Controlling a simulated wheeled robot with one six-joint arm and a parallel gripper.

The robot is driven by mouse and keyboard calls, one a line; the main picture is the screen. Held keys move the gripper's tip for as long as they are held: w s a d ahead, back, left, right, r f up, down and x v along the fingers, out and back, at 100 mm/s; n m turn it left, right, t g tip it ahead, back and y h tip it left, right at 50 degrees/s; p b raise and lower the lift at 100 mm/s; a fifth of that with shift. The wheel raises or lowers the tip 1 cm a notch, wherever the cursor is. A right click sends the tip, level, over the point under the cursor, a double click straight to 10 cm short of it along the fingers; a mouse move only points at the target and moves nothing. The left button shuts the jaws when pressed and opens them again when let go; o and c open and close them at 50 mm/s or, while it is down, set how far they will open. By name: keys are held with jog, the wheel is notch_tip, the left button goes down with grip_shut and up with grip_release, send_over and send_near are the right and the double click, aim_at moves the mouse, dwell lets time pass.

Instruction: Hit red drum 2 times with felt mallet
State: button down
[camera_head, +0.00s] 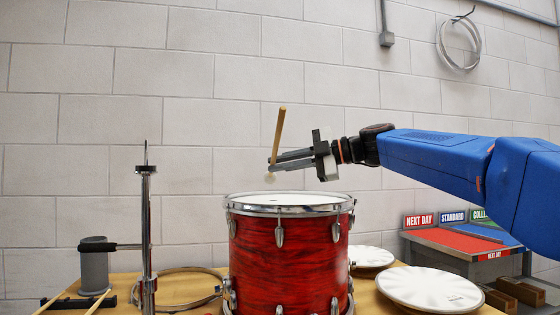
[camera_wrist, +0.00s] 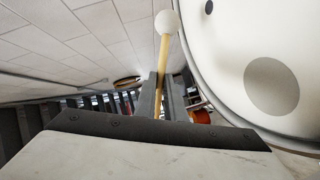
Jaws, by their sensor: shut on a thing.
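The red drum (camera_head: 285,258) stands upright on the bench, with a white skin (camera_head: 285,198) and a chrome rim. My gripper (camera_head: 273,163) is above the drum's left-centre and is shut on the felt mallet's wooden handle (camera_head: 280,128). The handle points up and leans slightly right. The pale round felt head (camera_head: 270,179) hangs below the fingers, a little above the skin and apparently apart from it. In the wrist view the felt head (camera_wrist: 167,22) sticks out beyond my gripper (camera_wrist: 166,92), beside the white drum skin (camera_wrist: 240,55) with its grey round patch.
White discs (camera_head: 430,288) lie right of the drum. A signed sorting table (camera_head: 462,245) stands behind right. Air above the drum is clear.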

jog(key=shift+s+f+n+g, duration=0.2)
jog(key=shift+f+n+g, duration=0.25)
jog(key=shift+g, duration=0.25)
notch_tip(320, 180, down, 4)
jog(key=shift+r, duration=0.1)
notch_tip(320, 180, up, 6)
dwell(0.4)
notch_tip(320, 180, up, 4)
jog(key=n+t+y, duration=0.1)
jog(key=n+y, duration=0.1)
jog(key=n, duration=0.2)
dwell(0.4)
